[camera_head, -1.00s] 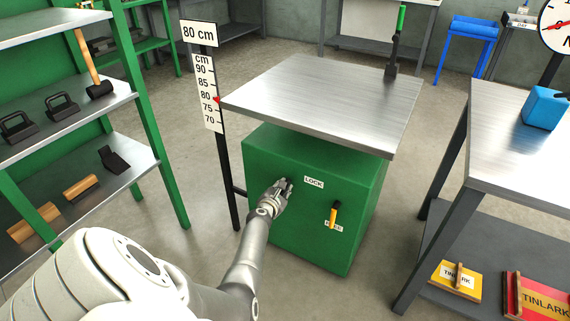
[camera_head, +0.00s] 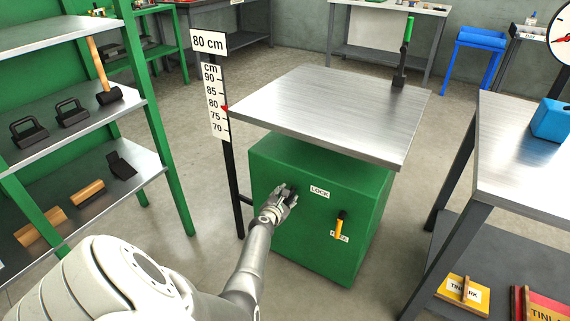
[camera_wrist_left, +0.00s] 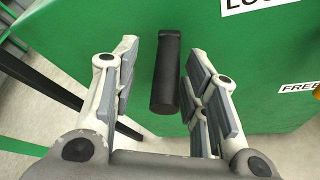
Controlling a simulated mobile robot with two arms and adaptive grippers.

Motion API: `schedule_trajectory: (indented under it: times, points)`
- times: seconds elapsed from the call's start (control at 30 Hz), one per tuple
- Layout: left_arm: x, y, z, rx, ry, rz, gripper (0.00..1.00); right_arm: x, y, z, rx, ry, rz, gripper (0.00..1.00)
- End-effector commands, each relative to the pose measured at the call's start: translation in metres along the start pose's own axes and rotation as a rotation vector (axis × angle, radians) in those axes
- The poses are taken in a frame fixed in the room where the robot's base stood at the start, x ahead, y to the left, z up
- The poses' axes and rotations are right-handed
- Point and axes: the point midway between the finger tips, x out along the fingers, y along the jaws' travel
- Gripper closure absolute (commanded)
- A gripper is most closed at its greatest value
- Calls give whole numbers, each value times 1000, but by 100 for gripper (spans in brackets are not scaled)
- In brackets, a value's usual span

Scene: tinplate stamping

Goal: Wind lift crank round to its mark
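The lift is a green cabinet (camera_head: 326,258) under a steel table top (camera_head: 330,112). The crank's black handle (camera_wrist_left: 167,75) shows in the left wrist view, standing out from the green face. My left gripper (camera_wrist_left: 163,95) is open, with one finger on each side of the handle and a gap at the left finger. In the head view my left gripper (camera_head: 284,197) covers most of the crank. A scale (camera_head: 215,102) stands left of the lift under an "80 cm" sign (camera_head: 208,42). Its red pointer (camera_head: 225,108) is near 80. My right gripper is out of view.
A yellow-handled lever (camera_head: 340,224) sits right of the crank, by the LOCK (camera_head: 319,191) and FREE labels. Green shelving (camera_head: 163,150) with tools stands at the left. A steel bench (camera_head: 520,165) with a blue block stands at the right.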

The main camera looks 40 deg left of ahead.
Motion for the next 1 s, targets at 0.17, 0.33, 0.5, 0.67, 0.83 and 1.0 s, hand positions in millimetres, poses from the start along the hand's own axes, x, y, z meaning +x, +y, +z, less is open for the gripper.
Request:
schedule_trajectory:
  times: [0.17, 0.33, 0.5, 0.67, 0.83, 1.0]
  points:
    - [0, -2, 0, -1, -1, -4, 59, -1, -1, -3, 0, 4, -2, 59]
    - [-6, -3, 1, -1, -4, -4, 59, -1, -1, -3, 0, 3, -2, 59]
    - [-20, -3, 0, 0, -3, -4, 59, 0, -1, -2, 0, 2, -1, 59]
    - [-38, -3, 0, -3, -3, -4, 59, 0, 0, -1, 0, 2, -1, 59]
    - [-58, -3, 0, -2, 0, -3, 59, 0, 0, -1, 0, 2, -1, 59]
    - [-81, -2, -1, -1, 1, -3, 59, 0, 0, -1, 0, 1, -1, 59]
